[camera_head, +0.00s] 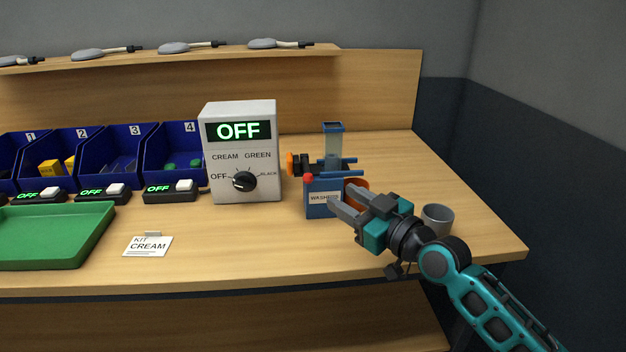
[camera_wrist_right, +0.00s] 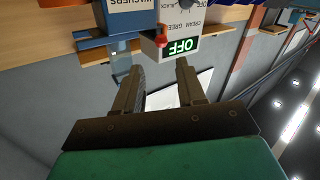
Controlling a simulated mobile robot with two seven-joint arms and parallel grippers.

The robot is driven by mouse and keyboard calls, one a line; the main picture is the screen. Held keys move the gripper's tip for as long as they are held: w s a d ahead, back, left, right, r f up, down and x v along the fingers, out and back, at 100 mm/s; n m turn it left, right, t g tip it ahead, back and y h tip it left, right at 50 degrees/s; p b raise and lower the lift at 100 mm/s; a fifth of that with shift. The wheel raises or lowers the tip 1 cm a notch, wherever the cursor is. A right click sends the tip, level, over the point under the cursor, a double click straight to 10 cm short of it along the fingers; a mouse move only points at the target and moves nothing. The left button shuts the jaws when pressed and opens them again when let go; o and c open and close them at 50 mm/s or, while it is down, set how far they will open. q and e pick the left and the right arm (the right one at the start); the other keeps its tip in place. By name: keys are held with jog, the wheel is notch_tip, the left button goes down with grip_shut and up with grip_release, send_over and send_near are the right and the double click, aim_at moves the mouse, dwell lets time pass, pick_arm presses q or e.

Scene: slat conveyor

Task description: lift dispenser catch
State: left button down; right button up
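The blue washers dispenser (camera_head: 318,206) stands on the bench right of the white control box, with a clear hopper (camera_head: 333,146) behind its labelled front. A red knob (camera_head: 309,178) sits at its upper left front, by a blue bar; I cannot tell for sure that this is the catch. My right gripper (camera_head: 339,195) is open and empty, its fingers pointing at the dispenser's right front. In the right wrist view, the red knob (camera_wrist_right: 162,41) appears beyond the gap between the open fingertips (camera_wrist_right: 160,67); contact cannot be told. My left gripper is not in view.
The white control box (camera_head: 240,175) reads OFF. An orange cup-like part (camera_head: 357,189) is partly hidden behind my gripper, and a grey cup (camera_head: 437,218) stands near the right edge. Blue bins (camera_head: 110,165), a green tray (camera_head: 50,240) and a kit card (camera_head: 148,246) lie left.

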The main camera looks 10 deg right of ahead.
aim_at(312, 180)
jog(key=x, duration=1)
jog(key=shift+b, duration=0.3)
grip_shut()
